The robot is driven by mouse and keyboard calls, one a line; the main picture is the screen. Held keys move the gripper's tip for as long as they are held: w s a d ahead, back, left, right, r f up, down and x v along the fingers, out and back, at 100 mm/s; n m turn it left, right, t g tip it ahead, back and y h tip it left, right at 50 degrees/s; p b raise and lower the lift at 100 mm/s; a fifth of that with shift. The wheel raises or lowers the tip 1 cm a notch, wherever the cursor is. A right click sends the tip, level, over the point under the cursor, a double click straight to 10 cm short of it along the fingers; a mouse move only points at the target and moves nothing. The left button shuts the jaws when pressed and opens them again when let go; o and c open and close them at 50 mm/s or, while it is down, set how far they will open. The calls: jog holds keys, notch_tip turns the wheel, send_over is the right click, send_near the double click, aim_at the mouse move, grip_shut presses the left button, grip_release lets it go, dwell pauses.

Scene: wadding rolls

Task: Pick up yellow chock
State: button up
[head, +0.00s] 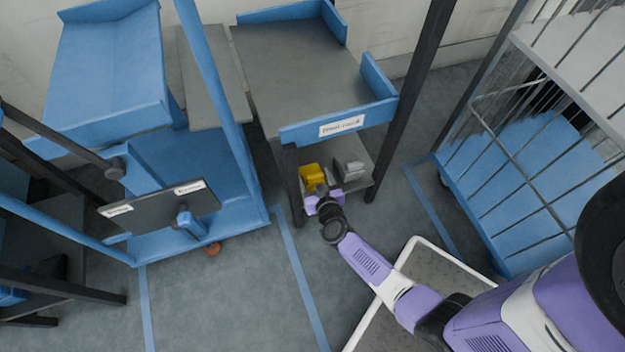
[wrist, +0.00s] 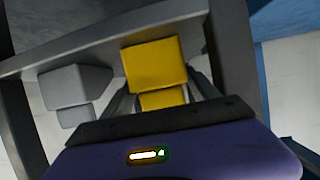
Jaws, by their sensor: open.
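The yellow chock (head: 312,176) sits on the lower shelf (head: 353,187) of the grey-topped rack. My gripper (head: 321,190) reaches to the front of that shelf, right at the chock. In the wrist view the chock (wrist: 154,65) is a yellow block with a smaller yellow part below it, lying ahead of my gripper (wrist: 160,98). The dark fingers stand apart on either side of its lower part. My gripper is open; I cannot tell whether a finger touches the chock. The chock's lower end is hidden behind the gripper body.
A grey chock (head: 349,167) sits beside the yellow one on the same shelf; the wrist view shows it at left (wrist: 75,85). Dark rack posts (head: 294,185) stand close to my gripper. A blue cart (head: 195,165) is at left, a wire cage trolley (head: 520,190) at right.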

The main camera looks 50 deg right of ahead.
jog(key=c, duration=1.3)
jog(key=shift+c, duration=0.8)
jog(key=shift+r, duration=0.15)
